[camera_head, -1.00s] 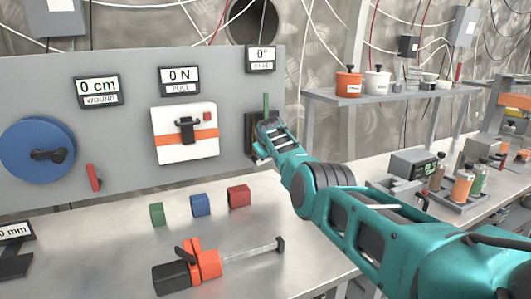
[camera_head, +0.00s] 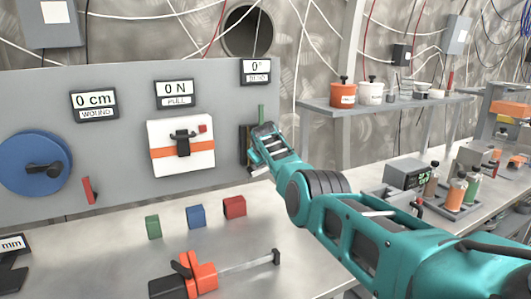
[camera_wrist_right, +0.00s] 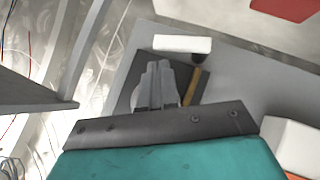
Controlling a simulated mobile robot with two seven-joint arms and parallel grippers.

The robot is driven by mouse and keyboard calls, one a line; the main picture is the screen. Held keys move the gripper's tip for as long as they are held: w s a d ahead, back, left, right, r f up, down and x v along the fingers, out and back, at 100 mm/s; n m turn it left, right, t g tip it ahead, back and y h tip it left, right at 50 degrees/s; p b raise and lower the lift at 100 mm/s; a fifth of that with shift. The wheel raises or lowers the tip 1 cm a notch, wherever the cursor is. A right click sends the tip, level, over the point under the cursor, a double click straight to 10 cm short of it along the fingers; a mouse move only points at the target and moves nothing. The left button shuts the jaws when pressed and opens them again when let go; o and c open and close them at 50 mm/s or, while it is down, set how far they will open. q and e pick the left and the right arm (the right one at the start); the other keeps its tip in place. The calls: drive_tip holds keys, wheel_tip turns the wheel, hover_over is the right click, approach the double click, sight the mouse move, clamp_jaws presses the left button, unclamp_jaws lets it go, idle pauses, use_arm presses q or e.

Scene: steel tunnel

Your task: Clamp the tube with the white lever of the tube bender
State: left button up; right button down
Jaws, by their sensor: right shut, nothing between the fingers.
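The tube bender (camera_head: 244,145) is a dark block at the right end of the grey panel, under the "0° BEND" display (camera_head: 256,70). A thin green upright piece (camera_head: 261,113) rises above it. My right gripper (camera_head: 254,170) is in front of the bender and hides much of it. In the right wrist view the shut, empty fingers (camera_wrist_right: 160,65) point at the bender's dark plate (camera_wrist_right: 127,77). The white lever (camera_wrist_right: 183,44) lies just beyond the fingertips; whether they touch cannot be told. A yellow-brown strip (camera_wrist_right: 193,86) runs beside the fingers. My left gripper is out of view.
A white box (camera_head: 181,160) with an orange band and a blue reel (camera_head: 33,163) are on the panel. Green, blue and red blocks (camera_head: 196,216) and an orange-black tool (camera_head: 190,279) lie on the bench. A shelf (camera_head: 385,104) with pots is at right.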

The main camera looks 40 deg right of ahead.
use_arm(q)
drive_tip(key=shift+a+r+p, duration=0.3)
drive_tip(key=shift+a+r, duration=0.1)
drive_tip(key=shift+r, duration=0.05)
use_arm(e)
drive_tip(key=s+a+r, duration=0.4)
drive_tip(key=s+r, duration=0.2)
drive_tip(key=r, duration=0.4)
drive_tip(key=shift+s+a+r, duration=0.15)
drive_tip(key=shift+r, duration=0.15)
idle(0.3)
